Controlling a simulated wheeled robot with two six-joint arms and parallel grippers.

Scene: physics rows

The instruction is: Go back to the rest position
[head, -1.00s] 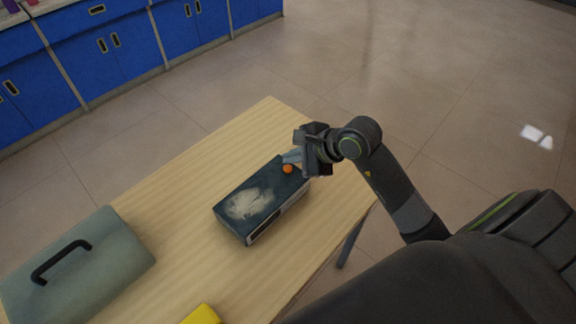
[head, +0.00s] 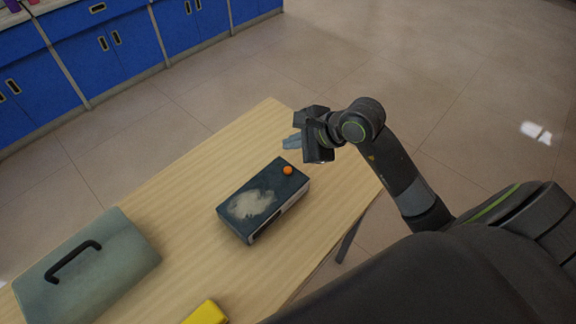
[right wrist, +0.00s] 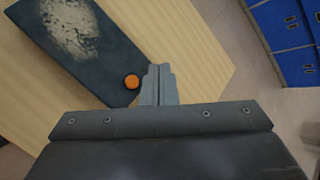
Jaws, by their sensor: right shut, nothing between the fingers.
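My right gripper (head: 292,142) is shut and empty. In the head view it is above the far right part of the table, just beyond a dark box with an orange button (head: 287,171). In the right wrist view the closed fingertips (right wrist: 157,84) show beside the orange button (right wrist: 131,81), apart from it in the picture. My left gripper is not in view.
The dark box (head: 236,222) with a pale smudge on top lies on the wooden table (head: 190,190). A grey-green case with a black handle (head: 125,272) and a yellow object (head: 206,313) are also there. Blue cabinets (head: 120,55) stand beyond open floor.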

